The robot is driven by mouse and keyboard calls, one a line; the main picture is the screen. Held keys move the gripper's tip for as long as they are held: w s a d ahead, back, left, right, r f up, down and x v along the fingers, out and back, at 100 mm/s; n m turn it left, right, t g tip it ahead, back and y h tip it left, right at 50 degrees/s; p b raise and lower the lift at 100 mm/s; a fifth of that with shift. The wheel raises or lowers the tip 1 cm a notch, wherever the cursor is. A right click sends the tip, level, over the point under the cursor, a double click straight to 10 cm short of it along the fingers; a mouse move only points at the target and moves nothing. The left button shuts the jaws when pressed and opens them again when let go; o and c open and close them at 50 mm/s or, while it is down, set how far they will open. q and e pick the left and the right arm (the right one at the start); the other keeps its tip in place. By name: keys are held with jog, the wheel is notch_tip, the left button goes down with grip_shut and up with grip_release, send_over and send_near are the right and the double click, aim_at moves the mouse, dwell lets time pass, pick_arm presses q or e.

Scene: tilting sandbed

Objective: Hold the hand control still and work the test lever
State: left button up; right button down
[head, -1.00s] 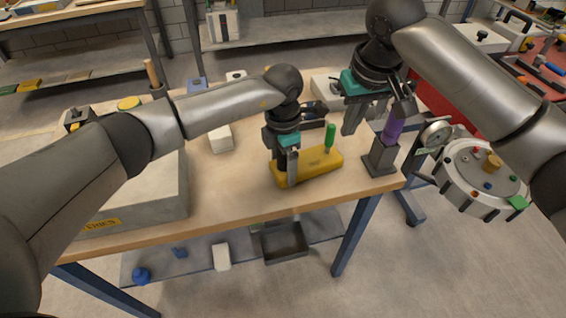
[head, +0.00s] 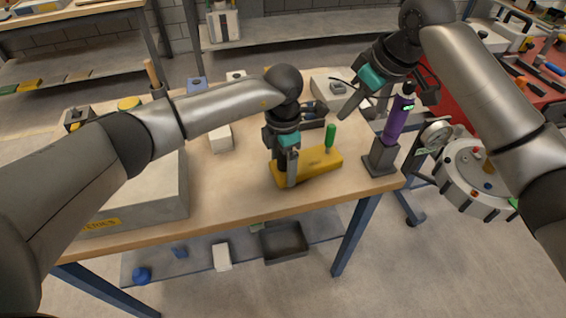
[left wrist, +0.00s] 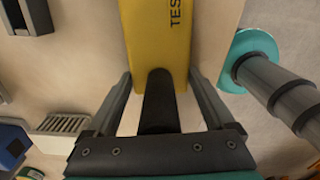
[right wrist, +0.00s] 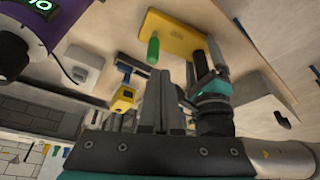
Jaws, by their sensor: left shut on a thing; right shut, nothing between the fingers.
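The yellow hand control (head: 318,162), lettered "TES…", lies on the wooden table and also shows in the left wrist view (left wrist: 158,35). A black grip (left wrist: 160,105) stands at its near end. My left gripper (head: 291,178) is shut on that grip, one finger on each side. The green-handled lever (head: 330,137) rises upright from the block's other end and shows in the right wrist view (right wrist: 153,48). My right gripper (head: 342,114) is shut and empty, tilted, above the table behind and to the right of the lever, touching nothing that I can see.
A purple device (head: 396,120) with a lit green readout stands in a grey holder (head: 381,158) at the table's right corner, close to my right arm. A grey case (head: 150,195) is at left. A round drum-like fixture (head: 475,178) stands beyond the right edge.

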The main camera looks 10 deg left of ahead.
jog(key=shift+f, duration=3)
jog(key=shift+f, duration=2)
